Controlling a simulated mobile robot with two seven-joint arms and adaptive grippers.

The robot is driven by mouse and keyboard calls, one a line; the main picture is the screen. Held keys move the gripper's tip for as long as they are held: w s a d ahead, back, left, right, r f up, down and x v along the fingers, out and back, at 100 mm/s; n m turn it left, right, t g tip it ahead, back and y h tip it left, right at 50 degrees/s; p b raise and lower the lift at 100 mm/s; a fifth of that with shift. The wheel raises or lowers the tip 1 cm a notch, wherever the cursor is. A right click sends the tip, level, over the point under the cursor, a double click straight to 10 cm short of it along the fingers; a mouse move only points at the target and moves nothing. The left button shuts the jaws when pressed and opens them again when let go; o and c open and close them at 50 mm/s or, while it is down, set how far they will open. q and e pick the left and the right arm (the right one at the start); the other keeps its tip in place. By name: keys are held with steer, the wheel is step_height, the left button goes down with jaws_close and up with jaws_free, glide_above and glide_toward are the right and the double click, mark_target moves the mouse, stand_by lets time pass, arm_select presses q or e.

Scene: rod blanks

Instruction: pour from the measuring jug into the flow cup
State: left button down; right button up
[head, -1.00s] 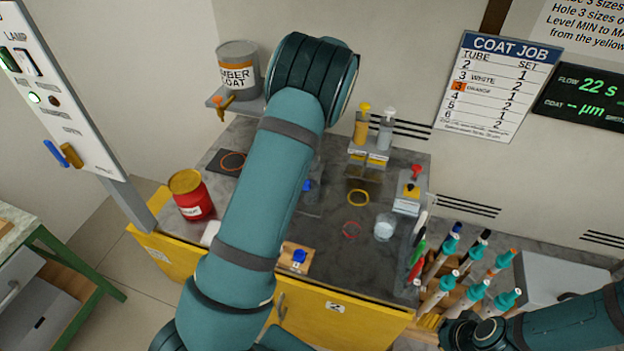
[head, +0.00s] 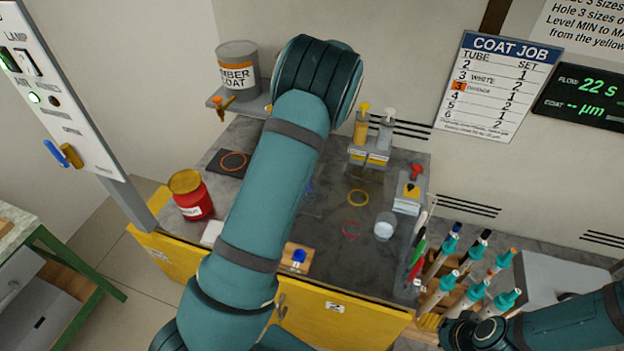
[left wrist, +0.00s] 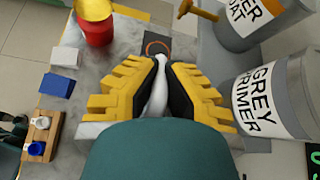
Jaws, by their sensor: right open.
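My left gripper (left wrist: 160,80) shows in the left wrist view with its yellow, black-padded fingers close together on a narrow pale grey thing (left wrist: 157,92). Most of that thing is hidden, so I cannot tell if it is part of the measuring jug. In the head view my left arm hides this gripper. A clear cup with whitish contents (head: 385,227) stands upright on the right of the grey bench; I cannot tell if it is the jug or another vessel. I cannot pick out the flow cup for sure. My right gripper (head: 458,334) is open at the lower right, partly out of frame.
A red tin (head: 191,196) stands at the bench's left, near a dark mat with an orange ring (head: 233,161). The amber tin (head: 238,68) and grey primer tin (left wrist: 272,103) stand behind. Bottles (head: 384,130) and a pen rack (head: 440,305) are on the right.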

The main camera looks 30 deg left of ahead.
arm_select(q)
steer(key=shift+w+d+y, duration=0.1)
steer(key=shift+d+y, duration=0.45)
steer(key=shift+y, duration=0.15)
stand_by(2.3)
steer(key=shift+d+p, duration=0.2)
steer(key=shift+p, duration=0.3)
stand_by(2.7)
stand_by(0.4)
steer(key=shift+a+r+h+p, duration=0.2)
steer(key=shift+a+h+p, duration=0.15)
steer(key=shift+a+h, duration=0.2)
steer(key=shift+s+a+f+h, duration=0.2)
steer(key=shift+a+h, duration=0.35)
steer(key=shift+a, duration=0.05)
steer(key=shift+w+d, duration=0.1)
steer(key=shift+d, duration=0.05)
